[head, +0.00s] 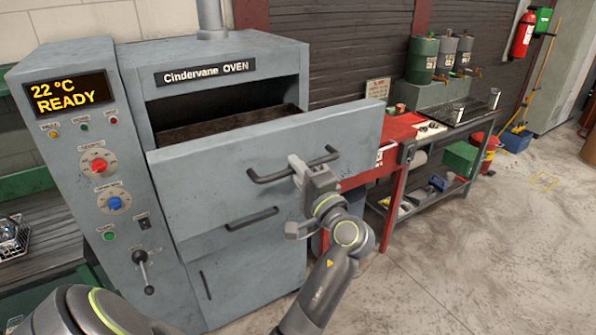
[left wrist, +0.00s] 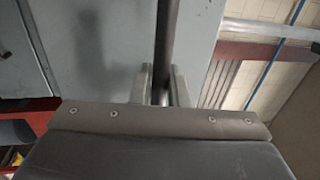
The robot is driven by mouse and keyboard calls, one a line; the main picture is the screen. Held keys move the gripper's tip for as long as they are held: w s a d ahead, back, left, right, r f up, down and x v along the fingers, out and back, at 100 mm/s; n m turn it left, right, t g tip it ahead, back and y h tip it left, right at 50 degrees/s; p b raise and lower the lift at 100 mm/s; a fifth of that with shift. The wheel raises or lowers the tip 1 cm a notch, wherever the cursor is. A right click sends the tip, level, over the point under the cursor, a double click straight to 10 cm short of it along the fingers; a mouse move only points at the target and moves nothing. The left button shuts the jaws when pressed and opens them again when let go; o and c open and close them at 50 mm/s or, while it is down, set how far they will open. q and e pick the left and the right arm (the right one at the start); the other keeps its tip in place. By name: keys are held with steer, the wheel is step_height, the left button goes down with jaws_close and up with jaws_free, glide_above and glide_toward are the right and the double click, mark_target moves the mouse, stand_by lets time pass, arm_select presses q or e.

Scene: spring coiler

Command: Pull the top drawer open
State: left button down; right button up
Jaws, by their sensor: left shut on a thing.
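The oven's top drawer (head: 225,190) has a wide grey front panel that stands well out from the oven body, tilted in the picture. A dark opening (head: 220,112) shows behind and above the panel. Its dark bar handle (head: 268,177) runs across the front. My right gripper is not in view.
A lower drawer handle (head: 252,218) sits below the top drawer. The oven's control panel (head: 103,178) with display, knobs and lever stands at left. A red bench (head: 398,130) and a metal workbench (head: 462,112) with canisters stand at right. The floor (head: 480,260) at right is clear.

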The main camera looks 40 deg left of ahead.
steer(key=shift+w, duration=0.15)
arm_select(q)
steer(key=c, duration=1.5)
jaws_free()
steer(key=shift+f, duration=0.1)
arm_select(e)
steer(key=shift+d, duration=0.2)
